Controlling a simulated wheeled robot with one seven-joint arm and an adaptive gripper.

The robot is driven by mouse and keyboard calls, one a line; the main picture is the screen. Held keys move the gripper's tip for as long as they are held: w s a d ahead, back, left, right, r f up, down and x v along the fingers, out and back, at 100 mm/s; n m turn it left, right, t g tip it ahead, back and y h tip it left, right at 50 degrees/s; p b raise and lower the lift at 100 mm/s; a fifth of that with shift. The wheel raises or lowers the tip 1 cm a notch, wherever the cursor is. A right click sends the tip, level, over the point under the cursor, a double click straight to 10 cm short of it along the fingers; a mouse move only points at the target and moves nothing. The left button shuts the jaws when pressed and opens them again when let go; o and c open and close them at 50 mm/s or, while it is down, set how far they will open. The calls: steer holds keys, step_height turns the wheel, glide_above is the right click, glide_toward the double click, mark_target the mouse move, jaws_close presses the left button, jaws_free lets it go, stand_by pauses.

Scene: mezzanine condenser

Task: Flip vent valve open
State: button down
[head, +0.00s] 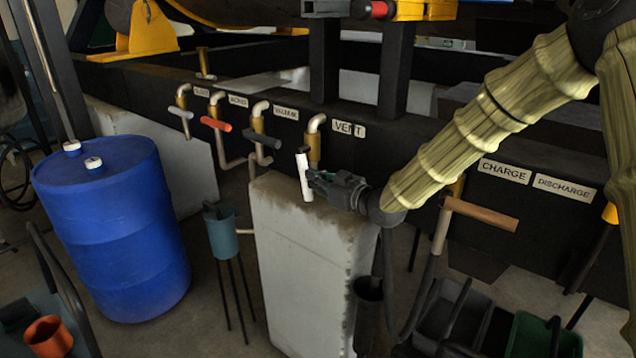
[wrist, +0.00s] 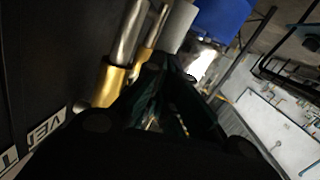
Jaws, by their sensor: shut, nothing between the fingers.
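The vent valve (head: 314,150) is a brass body under a bent pipe, left of the VENT label (head: 348,128). Its white handle (head: 305,178) stands nearly vertical in the head view, with a dark piece at its top. My gripper (head: 316,183) is shut and empty, with its tips at the right side of the white handle; I cannot tell whether they touch it. In the wrist view the brass valve body (wrist: 110,86) is left of my dark gripper fingers (wrist: 168,75), and the VENT label (wrist: 38,130) is at lower left, rotated.
Valves with an orange handle (head: 216,124), a dark handle (head: 262,144) and a grey-blue handle (head: 181,112) are to the left. A concrete block (head: 305,262) stands below. A blue barrel (head: 112,230) is at left. A brown-handled valve (head: 481,214) is at right, under the CHARGE label (head: 503,171).

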mark_target(302, 152)
step_height(302, 152, up, 7)
steer(key=shift+f, duration=0.1)
stand_by(0.5)
